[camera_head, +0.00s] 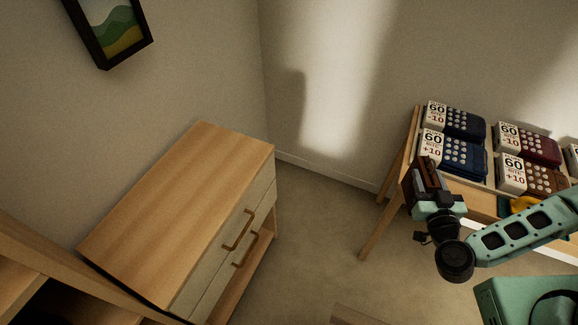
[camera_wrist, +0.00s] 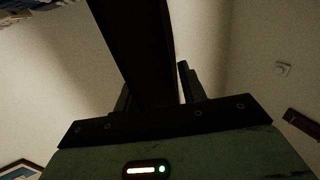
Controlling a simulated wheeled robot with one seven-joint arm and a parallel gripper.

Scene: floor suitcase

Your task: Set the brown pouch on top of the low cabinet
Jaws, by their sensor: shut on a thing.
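The low cabinet (camera_head: 185,205) is light wood with two handled drawers and stands left of centre in the head view; its top is bare. My gripper (camera_head: 430,188) is at the right, in front of the display table, and is shut on a dark brown thing, which I take to be the brown pouch (camera_head: 424,172). The pouch is held upright, apart from the cabinet and well to its right. In the wrist view the pouch (camera_wrist: 137,45) looks very dark and stands between the fingers, hiding part of them.
A wooden table (camera_head: 410,130) at the right holds several pouches with white number cards, including a navy one (camera_head: 464,158) and a brown one (camera_head: 545,178). A wooden shelf unit (camera_head: 40,255) is at the lower left. Open floor (camera_head: 320,225) lies between cabinet and table.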

